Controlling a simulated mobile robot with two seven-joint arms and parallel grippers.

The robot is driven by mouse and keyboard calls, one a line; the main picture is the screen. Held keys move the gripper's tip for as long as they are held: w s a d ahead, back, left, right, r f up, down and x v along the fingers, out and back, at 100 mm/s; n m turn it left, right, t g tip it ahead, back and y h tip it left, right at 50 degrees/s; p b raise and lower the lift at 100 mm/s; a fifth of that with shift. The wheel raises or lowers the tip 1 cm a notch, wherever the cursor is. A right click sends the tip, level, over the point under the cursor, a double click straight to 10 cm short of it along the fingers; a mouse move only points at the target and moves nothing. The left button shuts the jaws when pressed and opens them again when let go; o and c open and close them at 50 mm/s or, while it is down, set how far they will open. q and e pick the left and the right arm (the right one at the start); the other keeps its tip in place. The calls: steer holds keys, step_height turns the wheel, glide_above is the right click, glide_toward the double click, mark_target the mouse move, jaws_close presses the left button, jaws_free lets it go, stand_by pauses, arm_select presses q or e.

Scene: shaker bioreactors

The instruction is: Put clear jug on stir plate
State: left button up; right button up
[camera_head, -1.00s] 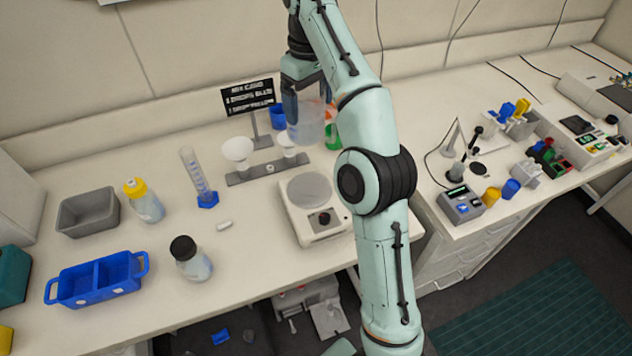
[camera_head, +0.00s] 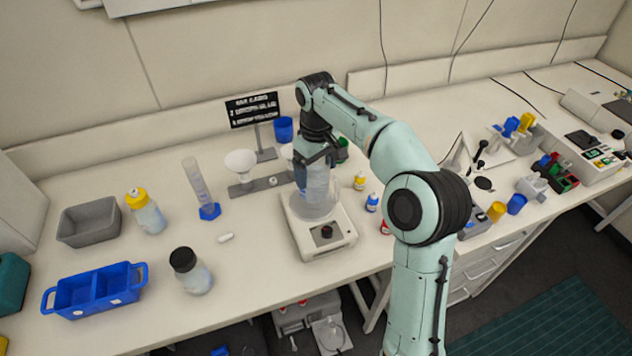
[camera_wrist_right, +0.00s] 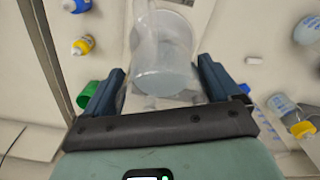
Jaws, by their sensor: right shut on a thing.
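The clear jug (camera_head: 317,188) is see-through and upright, with my right gripper (camera_head: 317,158) shut on it from above. Its lower part is over the round top of the white stir plate (camera_head: 326,240), which has a dark knob in front. I cannot tell whether the jug's base touches the plate. In the right wrist view, the jug (camera_wrist_right: 165,68) sits between the two dark fingers of my right gripper (camera_wrist_right: 162,88). My left gripper is not in view.
A funnel stand (camera_head: 243,187) is just left of and behind the plate. Small yellow-capped (camera_head: 360,181) and blue-capped (camera_head: 372,202) bottles stand to its right. A graduated cylinder (camera_head: 200,185) and dark-capped bottle (camera_head: 190,270) are left. Bench between them is mostly clear.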

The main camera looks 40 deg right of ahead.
mark_target(316, 180)
steer(key=f, duration=0.4)
steer(key=shift+w+b, duration=0.3)
steer(key=shift+b, duration=0.1)
steer(key=shift+s+f, duration=0.1)
steer(key=shift+f, duration=0.15)
steer(key=shift+r, duration=0.1)
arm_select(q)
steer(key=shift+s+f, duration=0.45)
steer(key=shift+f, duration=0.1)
arm_select(e)
steer(key=shift+f, duration=0.2)
steer(key=o, duration=1.1)
